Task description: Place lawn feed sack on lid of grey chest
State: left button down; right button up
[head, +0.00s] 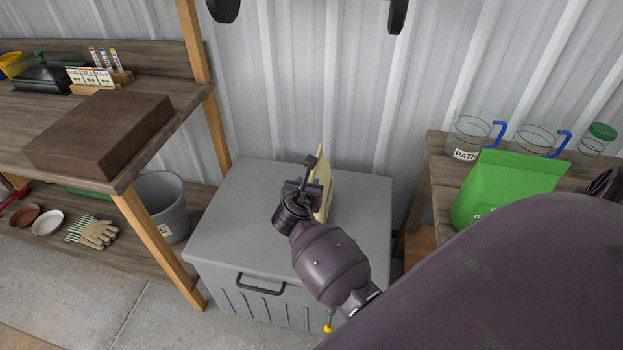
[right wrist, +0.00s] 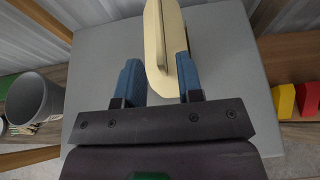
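A slim cream sack (head: 323,180) is upright over the middle of the grey chest's lid (head: 240,215); its label is not readable. My right gripper (head: 314,182) is at the sack. My left gripper is not in view.
A wooden bench with a brown block (head: 100,135) stands left of the chest, with a grey bucket (head: 163,205) below. At right a shelf holds a green bag (head: 505,185) and clear jugs (head: 468,138). The corrugated wall is behind. The lid is clear around the sack.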

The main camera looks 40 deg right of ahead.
jog(key=p+v, duration=0.1)
jog(key=v, duration=0.6)
jog(key=s+a+f+m+t+y, duration=0.1)
jog(key=s+f+m+y, duration=0.3)
jog(key=s+m, duration=0.7)
jog(key=s+a+f+m+t+y, duration=0.1)
jog(key=s+a+f+m+y, duration=0.2)
jog(key=s+m+y, duration=0.3)
jog(key=s+f+m, duration=0.1)
jog(key=s+m, duration=0.4)
jog(key=m, duration=0.3)
jog(key=shift+f, duration=0.35)
jog(key=shift+s, duration=0.1)
